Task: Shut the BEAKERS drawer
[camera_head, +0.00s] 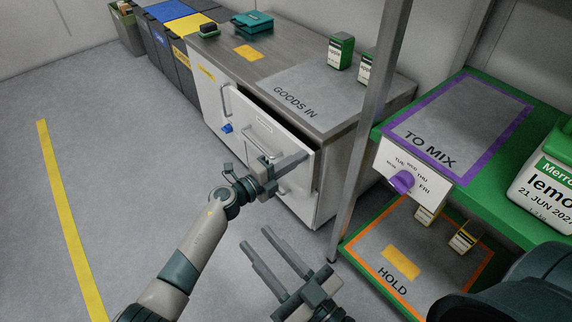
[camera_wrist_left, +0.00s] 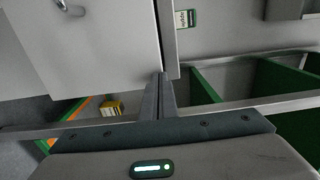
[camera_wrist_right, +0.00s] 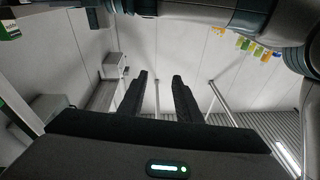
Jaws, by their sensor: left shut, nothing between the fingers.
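A white drawer front (camera_head: 286,147) stands out from the cabinet under the steel counter, with a dark gap behind its top edge. Its small label is not readable, so I cannot confirm that it says BEAKERS. My left gripper (camera_head: 304,158) is shut and empty, its fingertips in front of the right part of this front. In the left wrist view, the shut fingers (camera_wrist_left: 161,76) reach the edge of a white panel (camera_wrist_left: 100,60); I cannot tell whether they touch it. My right gripper (camera_head: 262,240) is open and empty, lower in the head view, over the floor.
A grey post (camera_head: 372,110) and the green TO MIX shelf (camera_head: 490,190) stand close on the right, above the HOLD area (camera_head: 365,245). The floor at left is clear.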

